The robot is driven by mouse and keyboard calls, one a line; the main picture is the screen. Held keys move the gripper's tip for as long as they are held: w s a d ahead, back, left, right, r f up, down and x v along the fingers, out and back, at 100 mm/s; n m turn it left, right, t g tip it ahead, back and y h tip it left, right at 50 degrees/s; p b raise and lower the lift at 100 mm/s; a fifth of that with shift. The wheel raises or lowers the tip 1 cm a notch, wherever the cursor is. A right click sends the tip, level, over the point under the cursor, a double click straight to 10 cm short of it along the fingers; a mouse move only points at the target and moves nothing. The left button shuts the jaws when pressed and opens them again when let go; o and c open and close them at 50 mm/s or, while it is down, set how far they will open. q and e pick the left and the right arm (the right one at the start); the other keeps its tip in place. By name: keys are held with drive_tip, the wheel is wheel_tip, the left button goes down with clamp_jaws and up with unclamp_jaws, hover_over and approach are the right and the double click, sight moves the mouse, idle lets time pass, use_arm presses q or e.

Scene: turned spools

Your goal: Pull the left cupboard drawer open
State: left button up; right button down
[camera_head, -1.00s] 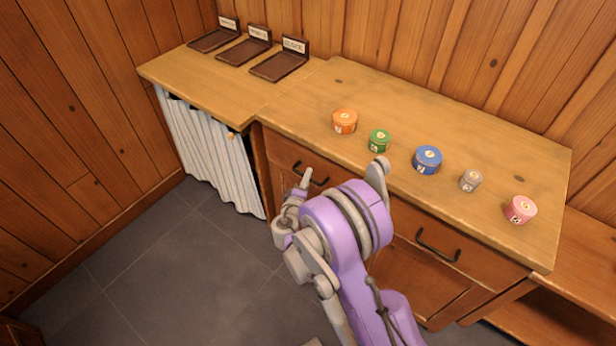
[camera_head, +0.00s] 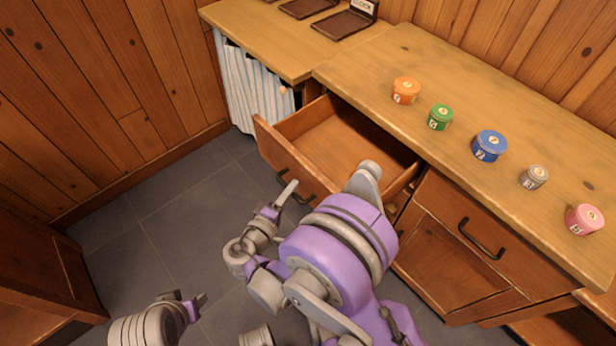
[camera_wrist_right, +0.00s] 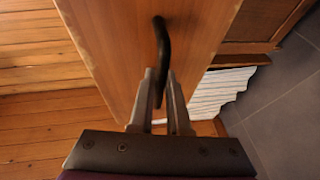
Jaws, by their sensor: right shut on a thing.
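The left cupboard drawer (camera_head: 345,147) stands well out of the cupboard, and its bare wooden inside shows empty where visible. Its dark bar handle (camera_wrist_right: 161,40) is on the front panel (camera_wrist_right: 125,40). My right gripper (camera_head: 290,187) is at that front in the head view, partly covering the handle. In the right wrist view its two fingers (camera_wrist_right: 163,80) are closed around one part of the handle. A purple and grey part of my left arm, with what looks like my left gripper (camera_head: 197,303), shows at the lower left, away from the drawer; its jaws are unclear.
On the counter (camera_head: 440,70) stand orange (camera_head: 406,91), green (camera_head: 440,118), blue (camera_head: 489,146), grey (camera_head: 534,177) and pink (camera_head: 583,220) spools. A striped curtain (camera_head: 250,90) hangs left of the drawer. Another drawer handle (camera_head: 480,238) is to the right. The grey floor (camera_head: 175,225) in front is clear.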

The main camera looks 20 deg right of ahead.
drive_tip(key=shift+s+a, duration=0.2)
drive_tip(key=shift+a, duration=0.25)
drive_tip(key=shift+s+a, duration=0.2)
drive_tip(key=shift+a, duration=0.25)
drive_tip(key=c, duration=0.9)
unclamp_jaws()
use_arm(q)
drive_tip(key=shift+s, duration=0.1)
